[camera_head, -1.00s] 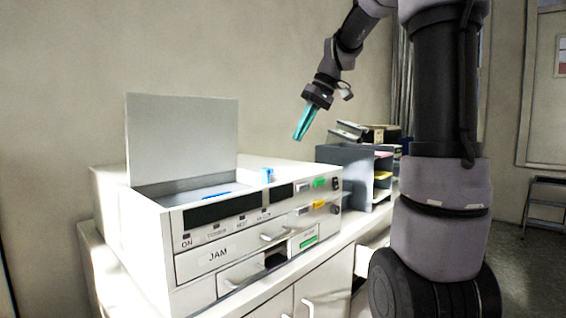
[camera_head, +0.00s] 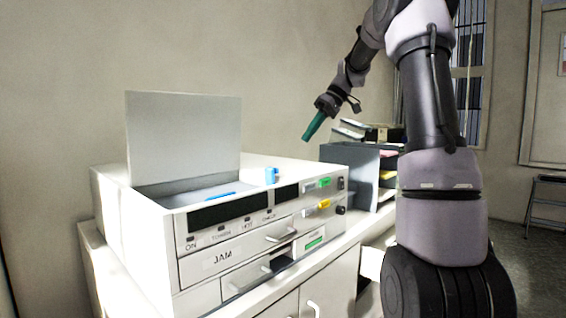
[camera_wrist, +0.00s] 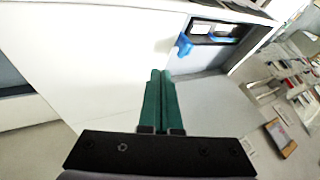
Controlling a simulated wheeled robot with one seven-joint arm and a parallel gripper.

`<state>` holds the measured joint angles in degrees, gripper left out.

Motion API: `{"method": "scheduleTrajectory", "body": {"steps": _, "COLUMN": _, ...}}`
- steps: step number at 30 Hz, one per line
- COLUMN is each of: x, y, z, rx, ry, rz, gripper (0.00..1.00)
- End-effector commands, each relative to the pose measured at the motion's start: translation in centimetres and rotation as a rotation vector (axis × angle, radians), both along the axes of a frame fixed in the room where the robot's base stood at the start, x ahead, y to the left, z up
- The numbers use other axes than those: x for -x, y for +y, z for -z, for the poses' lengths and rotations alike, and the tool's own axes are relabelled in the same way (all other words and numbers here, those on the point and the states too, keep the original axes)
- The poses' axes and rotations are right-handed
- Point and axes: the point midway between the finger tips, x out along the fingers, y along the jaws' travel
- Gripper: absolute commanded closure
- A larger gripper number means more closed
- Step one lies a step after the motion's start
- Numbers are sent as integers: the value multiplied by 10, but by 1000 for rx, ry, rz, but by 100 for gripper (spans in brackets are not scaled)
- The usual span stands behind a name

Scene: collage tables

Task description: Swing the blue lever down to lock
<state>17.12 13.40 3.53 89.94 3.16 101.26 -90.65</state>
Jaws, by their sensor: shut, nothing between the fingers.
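The blue lever (camera_head: 271,175) is a small piece on the white machine (camera_head: 135,225), at the front of its top near the right display. It also shows in the wrist view (camera_wrist: 184,44), ahead of my fingertips and a little to the right, beside a dark window. My gripper (camera_head: 308,139) has green fingers and hangs above and to the right of the lever, clear of the machine. In the wrist view the fingers (camera_wrist: 160,73) lie together with nothing between them. They do not touch the lever.
An upright grey lid (camera_head: 184,137) stands open at the machine's left, over a recess with a blue strip (camera_head: 222,194). A drawer labelled JAM (camera_head: 222,256) is on the front. A grey paper organiser (camera_head: 349,172) stands to the right. The space above the machine's right top is free.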

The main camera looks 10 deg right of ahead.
Motion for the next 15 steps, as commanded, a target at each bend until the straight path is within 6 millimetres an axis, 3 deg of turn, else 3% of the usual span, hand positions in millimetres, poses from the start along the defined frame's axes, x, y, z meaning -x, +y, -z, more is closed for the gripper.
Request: {"method": "scheduleTrajectory", "body": {"steps": 15, "x": -1, "y": 60, "z": 78, "rx": 1, "ry": 1, "rz": -2, "gripper": 100}}
